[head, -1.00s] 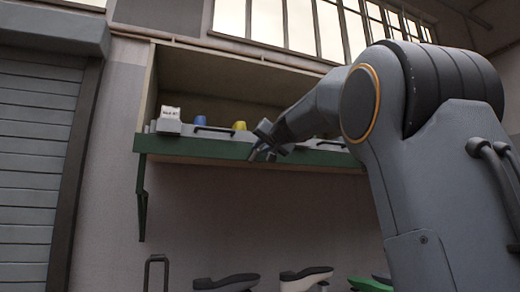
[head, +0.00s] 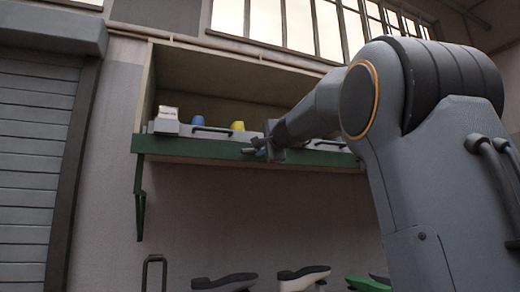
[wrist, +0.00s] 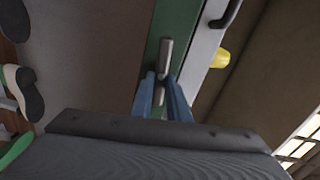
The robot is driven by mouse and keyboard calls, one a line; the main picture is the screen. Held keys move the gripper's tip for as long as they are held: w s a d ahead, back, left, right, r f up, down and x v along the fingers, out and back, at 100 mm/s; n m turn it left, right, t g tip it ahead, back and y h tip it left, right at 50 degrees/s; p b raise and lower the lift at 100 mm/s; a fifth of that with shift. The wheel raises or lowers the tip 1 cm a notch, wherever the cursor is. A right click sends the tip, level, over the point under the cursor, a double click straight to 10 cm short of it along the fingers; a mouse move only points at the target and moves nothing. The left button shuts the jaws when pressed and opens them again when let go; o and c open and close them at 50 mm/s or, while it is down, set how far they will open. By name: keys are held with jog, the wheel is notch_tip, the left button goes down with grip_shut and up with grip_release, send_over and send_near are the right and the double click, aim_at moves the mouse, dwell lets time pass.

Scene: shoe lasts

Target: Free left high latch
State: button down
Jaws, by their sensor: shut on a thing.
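The latch (wrist: 166,58) is a small grey metal bar on the green front edge (wrist: 178,20) of the high shelf. In the wrist view my gripper (wrist: 160,82) has its two blue fingers shut on the latch, one on each side of its lower part. In the head view my gripper (head: 258,151) is at the green edge, near the middle of the shelf front. There the latch is mostly hidden by the gripper, so its exact position cannot be told.
A grey drawer or tray front with a dark handle (head: 212,129) sits above the green edge. Behind it are a white label block (head: 167,113), a blue piece (head: 199,120) and a yellow piece (head: 237,126). Shoes (head: 225,281) stand below. A green bracket (head: 140,200) hangs at left.

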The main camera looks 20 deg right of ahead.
jog(key=shift+m, duration=0.6)
jog(key=shift+f, duration=0.1)
jog(key=c, duration=1.7)
grip_release()
jog(key=shift+s+b, duration=1.1)
jog(key=shift+s, duration=2.8)
jog(key=shift+f, duration=0.1)
